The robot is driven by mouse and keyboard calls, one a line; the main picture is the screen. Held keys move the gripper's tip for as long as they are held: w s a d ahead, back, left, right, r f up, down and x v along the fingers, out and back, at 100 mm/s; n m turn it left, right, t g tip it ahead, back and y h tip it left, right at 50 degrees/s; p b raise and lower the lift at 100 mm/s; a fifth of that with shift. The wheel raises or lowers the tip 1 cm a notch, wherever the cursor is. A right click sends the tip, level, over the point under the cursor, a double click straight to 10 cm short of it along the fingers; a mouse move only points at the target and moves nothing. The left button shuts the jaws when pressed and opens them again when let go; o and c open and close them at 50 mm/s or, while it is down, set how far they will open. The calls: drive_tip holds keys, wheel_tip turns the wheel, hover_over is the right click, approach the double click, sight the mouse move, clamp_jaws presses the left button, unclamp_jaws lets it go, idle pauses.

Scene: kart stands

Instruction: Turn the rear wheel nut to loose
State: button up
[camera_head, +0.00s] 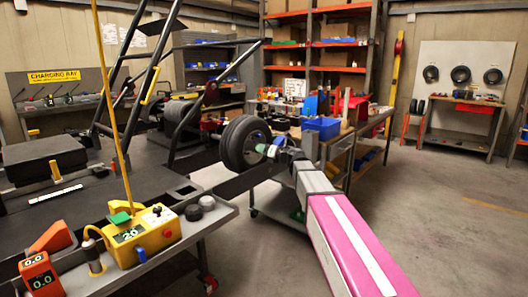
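The kart's rear wheel (240,143), a black tyre with a pale hub, stands in the middle of the view. My arm reaches in from the lower right, and my gripper (270,150) is at the hub side of this wheel. A small pale green part shows at the gripper's end, by the hub; I cannot tell whether it is the nut or part of the gripper. The wheel nut itself is not clearly visible. The fingers are too small and too hidden to show whether they are open or shut, or touching the nut.
A cart at lower left carries a yellow box (145,237) with a display and an orange gauge (39,273). A workbench with a blue bin (321,128) stands behind the wheel. Black frame bars rise at left. The floor at right (450,220) is clear.

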drive_tip(key=c, duration=0.9)
drive_tip(key=shift+o, duration=0.2)
drive_tip(key=shift+n, duration=0.4)
drive_tip(key=shift+s+f+m, duration=0.1)
drive_tip(key=shift+m, duration=16.3)
